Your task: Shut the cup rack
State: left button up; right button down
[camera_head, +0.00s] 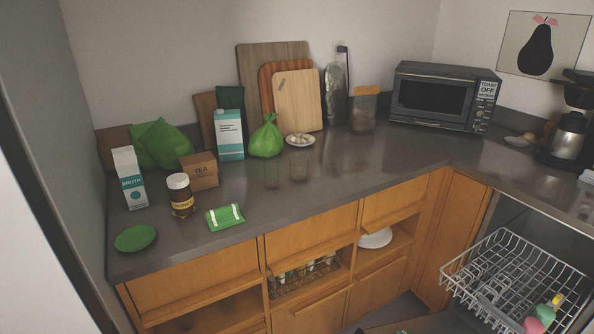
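A white wire rack (498,262), which looks like the cup rack, is at the lower right. It sticks out from an open bay under the counter, seemingly a dishwasher. A pink item and a green item (545,314), perhaps cups, sit at its right side with a small yellow piece by them. The right part of the rack is cut off by the picture edge. Neither of my grippers is in view.
The dark counter (330,180) runs above the cabinets, with a carton, jar, green bags and cutting boards on its left part. A microwave (440,97) stands at the back corner. Open shelves below hold a plate (375,239) and a wire basket with bottles.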

aim_at(481, 299)
jog(key=z, duration=1.65)
